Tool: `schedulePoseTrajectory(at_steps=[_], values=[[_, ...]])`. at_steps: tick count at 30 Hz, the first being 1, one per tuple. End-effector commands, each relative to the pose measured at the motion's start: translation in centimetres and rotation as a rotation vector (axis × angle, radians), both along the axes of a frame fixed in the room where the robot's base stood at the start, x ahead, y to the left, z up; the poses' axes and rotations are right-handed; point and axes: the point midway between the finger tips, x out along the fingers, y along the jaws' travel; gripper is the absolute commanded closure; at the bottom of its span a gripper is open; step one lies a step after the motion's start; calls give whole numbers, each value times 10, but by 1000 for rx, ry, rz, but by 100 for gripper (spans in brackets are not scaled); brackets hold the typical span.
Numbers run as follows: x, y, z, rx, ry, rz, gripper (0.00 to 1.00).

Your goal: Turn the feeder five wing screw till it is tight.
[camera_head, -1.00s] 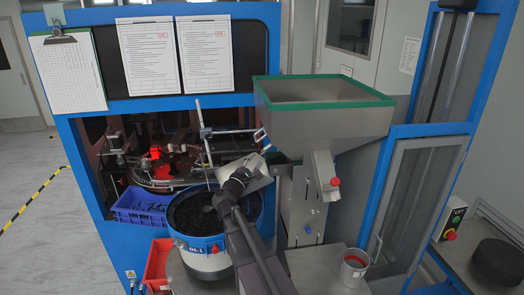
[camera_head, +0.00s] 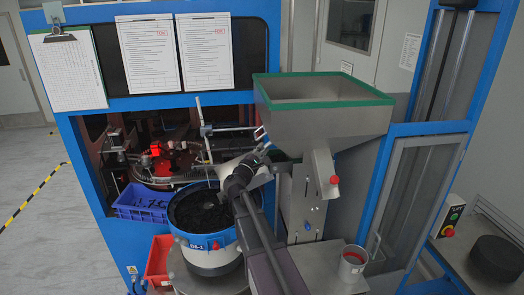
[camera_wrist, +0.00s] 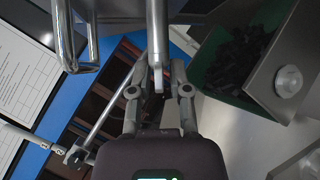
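My gripper (camera_wrist: 160,72) points up the wrist view, its two fingers on either side of a vertical metal rod (camera_wrist: 157,25). A gap shows between the fingers, but whether they touch the rod's lower end is unclear. In the head view my gripper (camera_head: 264,148) is just left of the steel hopper (camera_head: 322,123), above the back of the round feeder bowl (camera_head: 200,212), which holds black parts. I cannot make out the feeder five wing screw for certain; the gripper and wrist cover part of that area.
A bent chrome bar (camera_wrist: 80,45) is close to the left finger. The hopper's chute carries a red knob (camera_head: 335,180). A post with clamps (camera_head: 206,131) stands behind the bowl. A blue crate (camera_head: 140,213), a red bin (camera_head: 158,262) and a metal cup (camera_head: 353,263) are around it.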

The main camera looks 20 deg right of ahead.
Motion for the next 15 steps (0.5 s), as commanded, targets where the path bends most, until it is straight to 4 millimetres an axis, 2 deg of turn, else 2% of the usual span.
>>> schedulePoseTrajectory(at_steps=[15], values=[[0, -1, -2, -22, -64, 49, 100]])
